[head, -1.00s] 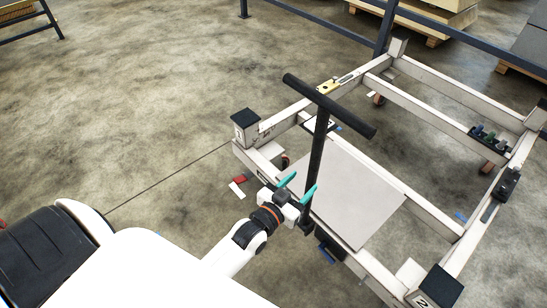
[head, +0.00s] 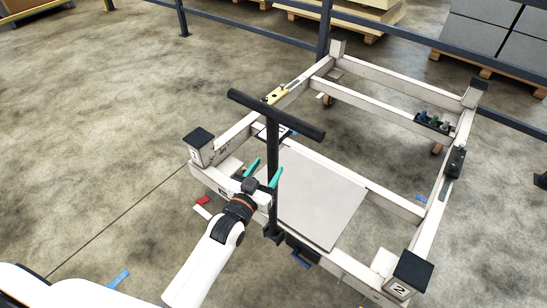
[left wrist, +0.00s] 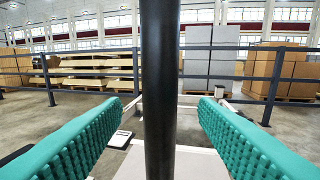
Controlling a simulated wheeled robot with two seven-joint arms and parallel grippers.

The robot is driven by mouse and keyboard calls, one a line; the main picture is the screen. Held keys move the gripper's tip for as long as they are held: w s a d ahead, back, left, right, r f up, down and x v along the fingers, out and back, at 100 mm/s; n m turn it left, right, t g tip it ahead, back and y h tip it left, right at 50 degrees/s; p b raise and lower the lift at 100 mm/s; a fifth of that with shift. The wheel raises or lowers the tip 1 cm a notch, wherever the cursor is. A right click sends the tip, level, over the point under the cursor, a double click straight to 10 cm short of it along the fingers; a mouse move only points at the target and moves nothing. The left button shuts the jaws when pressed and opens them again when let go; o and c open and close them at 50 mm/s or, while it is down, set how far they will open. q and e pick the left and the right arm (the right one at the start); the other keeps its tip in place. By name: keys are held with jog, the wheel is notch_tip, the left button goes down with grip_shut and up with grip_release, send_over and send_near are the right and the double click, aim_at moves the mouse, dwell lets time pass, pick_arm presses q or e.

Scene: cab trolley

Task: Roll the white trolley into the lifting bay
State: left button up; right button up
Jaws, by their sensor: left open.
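The white trolley (head: 400,82) is a low open frame with black-capped corner posts, standing on the concrete floor in the head view. A black T-handle (head: 300,124) rises upright from its near side, beside a pale flat panel (head: 318,195). My left gripper (head: 264,172) is open at the handle's post, below the crossbar. In the left wrist view the black post (left wrist: 160,90) stands between the two teal fingers, with a gap on each side. My right gripper is out of view. I cannot make out a marked lifting bay.
A dark blue railing (head: 270,38) runs behind the trolley, with loaded pallets (head: 480,38) beyond it. Small red and white pieces (head: 202,204) and a blue strip (head: 119,279) lie on the floor to the left. The floor left of the trolley is mostly clear.

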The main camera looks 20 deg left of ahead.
aim_at(276, 155)
pick_arm(q)
jog(key=w, duration=0.4)
jog(key=w+d, duration=0.1)
jog(key=w, duration=0.1)
jog(key=shift+w, duration=0.1)
grip_shut()
dwell(1.3)
